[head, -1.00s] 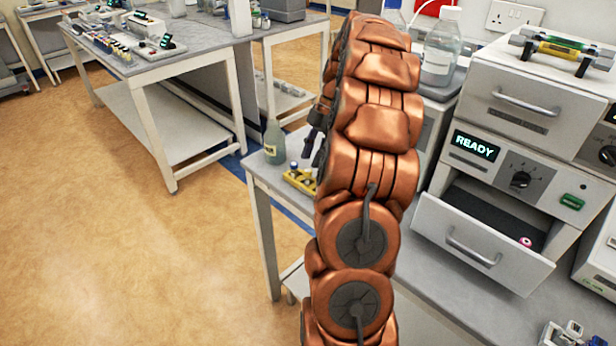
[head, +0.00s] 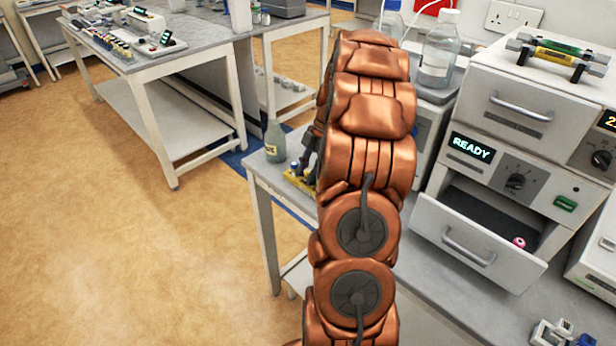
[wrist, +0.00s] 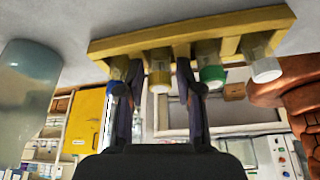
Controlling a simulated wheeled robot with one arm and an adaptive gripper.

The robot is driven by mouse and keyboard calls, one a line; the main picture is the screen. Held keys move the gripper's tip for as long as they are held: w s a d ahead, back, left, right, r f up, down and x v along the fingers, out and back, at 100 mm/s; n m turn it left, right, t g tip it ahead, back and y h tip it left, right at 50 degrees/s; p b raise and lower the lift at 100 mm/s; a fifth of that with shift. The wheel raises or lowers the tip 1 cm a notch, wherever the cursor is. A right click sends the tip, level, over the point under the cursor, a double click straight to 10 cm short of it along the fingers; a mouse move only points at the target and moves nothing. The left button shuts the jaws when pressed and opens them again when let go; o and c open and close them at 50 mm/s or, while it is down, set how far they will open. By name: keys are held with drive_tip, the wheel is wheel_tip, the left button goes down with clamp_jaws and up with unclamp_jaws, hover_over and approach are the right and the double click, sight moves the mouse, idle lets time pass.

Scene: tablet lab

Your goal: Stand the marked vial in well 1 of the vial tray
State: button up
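The yellow vial tray (head: 298,182) is on the bench's near-left corner, partly hidden by my arm in the head view. In the wrist view the tray (wrist: 215,32) appears upside down, its vials' caps pointing down the picture. From left to right they are a blue-capped vial (wrist: 115,88), a yellow-capped vial (wrist: 160,82), a green-capped vial (wrist: 211,76) and a white-capped vial (wrist: 265,70). My gripper (wrist: 160,68) is open, a finger on each side of the yellow-capped vial, with gaps showing. I cannot tell which vial is marked, nor the well numbers.
A glass bottle (head: 275,142) stands just behind the tray and looms at the left in the wrist view (wrist: 28,75). Floor at left is clear.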

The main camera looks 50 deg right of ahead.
sight(308, 171)
clamp_jaws()
drive_tip(key=shift+r, duration=0.1)
drive_tip(key=shift+r+b, duration=0.9)
drive_tip(key=shift+r, duration=0.55)
drive_tip(key=shift+s+r, duration=0.1)
drive_tip(key=shift+r, duration=0.05)
drive_tip(key=s+a+r+b, duration=0.1)
drive_tip(key=s+a+b, duration=0.3)
drive_tip(key=s+a, duration=0.5)
drive_tip(key=s, duration=0.3)
drive_tip(key=shift+s+a+r+b, duration=0.25)
drive_tip(key=shift+a+b, duration=0.05)
drive_tip(key=shift+a, duration=0.1)
drive_tip(key=shift+w, duration=0.1)
